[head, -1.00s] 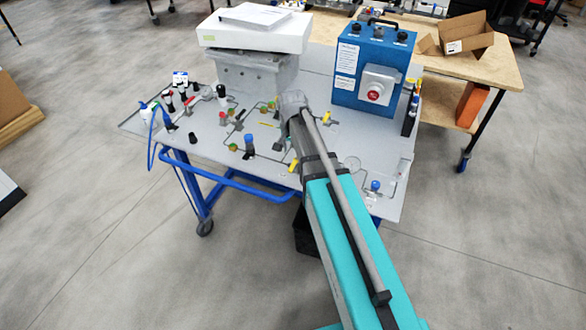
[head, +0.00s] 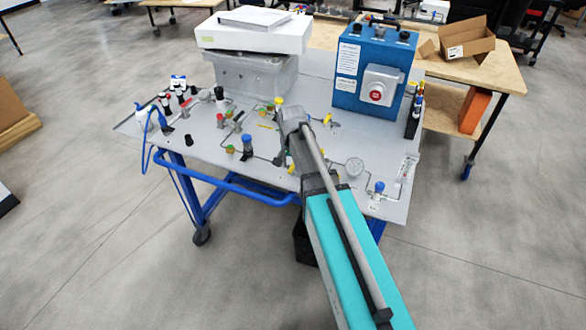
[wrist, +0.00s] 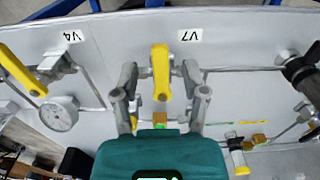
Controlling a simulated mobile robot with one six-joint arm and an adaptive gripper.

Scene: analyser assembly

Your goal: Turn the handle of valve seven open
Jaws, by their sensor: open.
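The yellow handle of valve seven (wrist: 161,70) stands lengthwise in the middle of the wrist view, just left of the printed V7 label (wrist: 189,36). My gripper (wrist: 160,72) is open, with one finger on each side of this handle. A gap shows between the handle and each finger, so I see no grip on it. A small brass fitting (wrist: 160,120) shows below the handle, close to my gripper's body. In the head view my arm covers the gripper, and I cannot tell there which yellow handle is valve seven.
A second yellow handle (wrist: 20,70) by the V4 label (wrist: 73,37) and a round gauge (wrist: 60,113) lie to the left in the wrist view. Thin tubes cross the grey panel (head: 225,165). A blue box (head: 375,70) and a white-topped instrument (head: 253,33) stand behind.

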